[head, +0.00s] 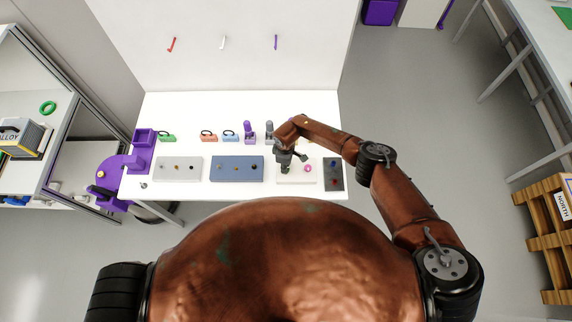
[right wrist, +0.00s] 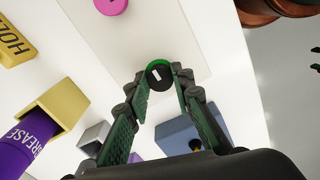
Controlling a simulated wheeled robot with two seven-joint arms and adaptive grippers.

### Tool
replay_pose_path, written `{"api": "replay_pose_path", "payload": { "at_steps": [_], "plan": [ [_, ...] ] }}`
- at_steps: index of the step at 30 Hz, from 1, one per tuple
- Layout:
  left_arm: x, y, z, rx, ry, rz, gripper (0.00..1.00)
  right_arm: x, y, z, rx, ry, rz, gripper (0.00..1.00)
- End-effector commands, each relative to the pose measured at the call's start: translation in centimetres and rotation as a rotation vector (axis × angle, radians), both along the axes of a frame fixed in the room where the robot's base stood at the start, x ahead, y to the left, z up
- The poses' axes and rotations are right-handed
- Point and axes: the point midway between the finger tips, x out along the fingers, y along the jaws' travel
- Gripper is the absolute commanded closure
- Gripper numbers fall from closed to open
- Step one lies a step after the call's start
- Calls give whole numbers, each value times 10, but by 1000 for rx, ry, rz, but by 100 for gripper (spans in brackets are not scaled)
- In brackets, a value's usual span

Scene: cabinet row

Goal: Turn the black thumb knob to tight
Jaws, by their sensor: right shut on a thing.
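The black thumb knob (right wrist: 158,76) shows in the right wrist view as a round dark knob with a white mark and a green edge. It sits on a white plate (right wrist: 205,42), which also shows in the head view (head: 300,181). My right gripper (right wrist: 161,84) is shut on the knob, one finger on each side. In the head view my right gripper (head: 283,167) points down at the plate and largely hides the knob. No wording for tight is readable. My left gripper is not in view.
A pink knob (head: 308,168) sits on the same plate. A blue-grey plate (head: 236,177) and a grey plate (head: 178,178) lie to the left, a dark plate (head: 334,182) to the right. Purple and grey bottles (head: 249,132) stand behind.

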Motion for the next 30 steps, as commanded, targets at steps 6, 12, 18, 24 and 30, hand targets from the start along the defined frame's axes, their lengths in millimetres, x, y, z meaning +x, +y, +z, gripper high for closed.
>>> {"api": "replay_pose_path", "payload": {
  "at_steps": [6,12,18,24,30],
  "plan": [
    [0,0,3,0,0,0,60,5,0,4,1,-7,-28,100],
    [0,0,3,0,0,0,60,5,0,4,2,-7,-30,100],
    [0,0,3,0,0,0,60,5,0,4,2,-7,-30,75],
    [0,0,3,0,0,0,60,3,0,2,1,-4,-28,61],
    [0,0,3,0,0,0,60,1,0,1,0,-2,-27,60]
  ]
}}
